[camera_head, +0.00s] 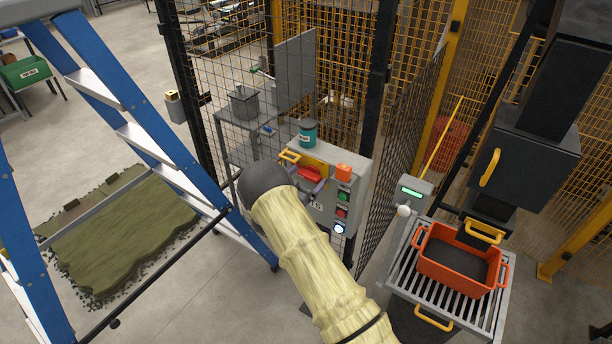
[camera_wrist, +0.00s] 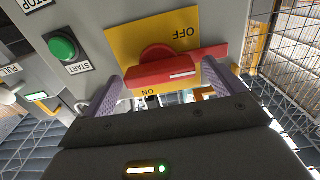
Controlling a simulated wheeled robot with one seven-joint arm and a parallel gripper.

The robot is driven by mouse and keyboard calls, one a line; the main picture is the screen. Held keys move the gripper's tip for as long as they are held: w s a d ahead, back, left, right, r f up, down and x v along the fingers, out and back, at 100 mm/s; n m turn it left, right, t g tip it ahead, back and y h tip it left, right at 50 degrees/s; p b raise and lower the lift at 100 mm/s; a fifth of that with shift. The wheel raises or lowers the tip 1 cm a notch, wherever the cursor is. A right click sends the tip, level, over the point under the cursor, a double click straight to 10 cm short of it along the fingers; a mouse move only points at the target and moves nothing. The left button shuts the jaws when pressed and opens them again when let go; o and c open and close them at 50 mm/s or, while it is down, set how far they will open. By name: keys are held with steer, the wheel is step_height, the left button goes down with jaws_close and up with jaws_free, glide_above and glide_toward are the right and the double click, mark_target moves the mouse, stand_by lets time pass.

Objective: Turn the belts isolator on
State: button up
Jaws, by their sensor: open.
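The belts isolator is a red rotary handle (camera_wrist: 172,70) on a yellow plate (camera_wrist: 124,42) marked OFF and ON; the lettering is upside down in the wrist view. The handle bar lies nearly level there, between the two words. In the head view the red handle (camera_head: 309,174) sits on the grey control box (camera_head: 325,212). My gripper (camera_wrist: 160,85) is open at the handle, one lavender finger near its left end and one under its right part. I cannot tell whether they touch it. My arm hides most of my gripper in the head view.
Mesh fencing stands behind. A blue ladder (camera_head: 110,110) is left, an orange crate (camera_head: 458,262) on rollers right.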

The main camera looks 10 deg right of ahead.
steer(key=c, duration=1)
